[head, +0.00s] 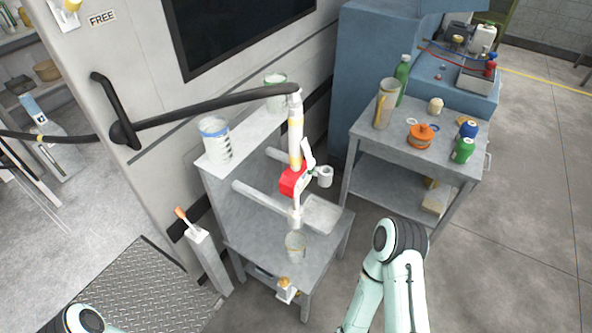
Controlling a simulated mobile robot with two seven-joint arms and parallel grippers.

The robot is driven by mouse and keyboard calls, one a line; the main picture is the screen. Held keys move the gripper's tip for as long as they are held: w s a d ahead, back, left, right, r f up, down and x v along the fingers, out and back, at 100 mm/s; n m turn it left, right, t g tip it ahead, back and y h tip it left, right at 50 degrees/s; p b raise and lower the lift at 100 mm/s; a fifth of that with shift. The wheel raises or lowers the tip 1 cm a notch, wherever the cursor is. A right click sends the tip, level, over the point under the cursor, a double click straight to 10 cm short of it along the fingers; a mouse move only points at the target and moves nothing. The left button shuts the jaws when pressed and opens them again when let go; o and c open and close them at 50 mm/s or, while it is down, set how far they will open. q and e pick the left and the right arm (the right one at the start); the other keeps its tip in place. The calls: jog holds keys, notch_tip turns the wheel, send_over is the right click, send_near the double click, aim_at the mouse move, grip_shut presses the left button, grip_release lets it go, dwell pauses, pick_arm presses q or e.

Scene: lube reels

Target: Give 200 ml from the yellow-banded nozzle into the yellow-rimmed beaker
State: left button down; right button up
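The yellow-banded nozzle (295,150) hangs upright at the end of a black hose arm, with a yellow band and a red body (292,181). Its spout (295,216) points down over a small clear beaker (295,248) on the grey stand's lower shelf. The beaker's rim looks pale yellowish; its fill level is too small to read. My two arms show only in part: one link at the bottom left corner and a bent elbow at the lower right. Neither gripper is in view.
A blue-banded beaker (215,140) and a green-rimmed one (276,79) stand on the stand's top shelf (250,128). A grey cart (365,137) at right holds a tall jug (385,105), a green bottle (403,76) and an orange container (420,137). Floor at far right is clear.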

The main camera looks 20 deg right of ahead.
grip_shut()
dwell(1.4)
